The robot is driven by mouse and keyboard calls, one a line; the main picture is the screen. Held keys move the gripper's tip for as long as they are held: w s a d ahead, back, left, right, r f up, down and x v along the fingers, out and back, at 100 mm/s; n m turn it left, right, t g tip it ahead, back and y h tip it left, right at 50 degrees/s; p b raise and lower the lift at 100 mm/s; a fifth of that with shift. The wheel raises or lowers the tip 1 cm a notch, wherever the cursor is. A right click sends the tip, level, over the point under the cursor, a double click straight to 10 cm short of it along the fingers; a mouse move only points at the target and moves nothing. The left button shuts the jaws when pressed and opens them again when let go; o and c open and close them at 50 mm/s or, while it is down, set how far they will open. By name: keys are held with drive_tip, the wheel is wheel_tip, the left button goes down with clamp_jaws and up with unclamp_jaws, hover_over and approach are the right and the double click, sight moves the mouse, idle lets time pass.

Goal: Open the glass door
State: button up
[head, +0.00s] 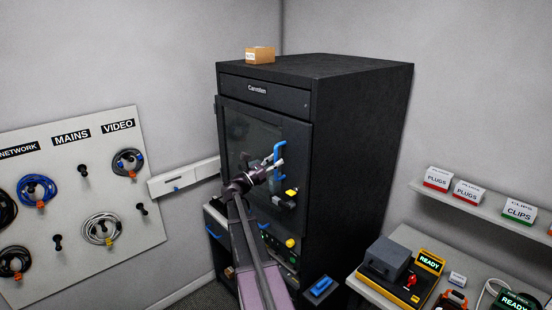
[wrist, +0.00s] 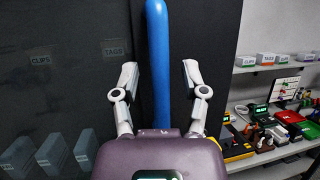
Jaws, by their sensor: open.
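The glass door (head: 240,121) is a dark framed pane on the front of the black cabinet, and it looks shut. Its blue handle (head: 279,152) is an upright bar near the door's right side. In the wrist view the handle (wrist: 158,60) runs vertically up the middle. My gripper (head: 272,165) is in front of the door at the handle. In the wrist view my gripper (wrist: 160,72) is open, with one finger on each side of the handle. Both fingers look apart from the bar. The handle's lower end is hidden behind the gripper body.
Labelled bins show dimly behind the glass (wrist: 60,95). A small cardboard box (head: 260,55) sits on the cabinet (head: 360,130). A cable board (head: 80,190) hangs at left. A bench with devices (head: 400,272) and a shelf (head: 480,206) stand at right.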

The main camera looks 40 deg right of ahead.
drive_tip(key=shift+d, duration=0.25)
drive_tip(key=shift+c, duration=0.2)
clamp_jaws()
drive_tip(key=shift+s+a, duration=0.1)
drive_tip(key=shift+a, duration=0.05)
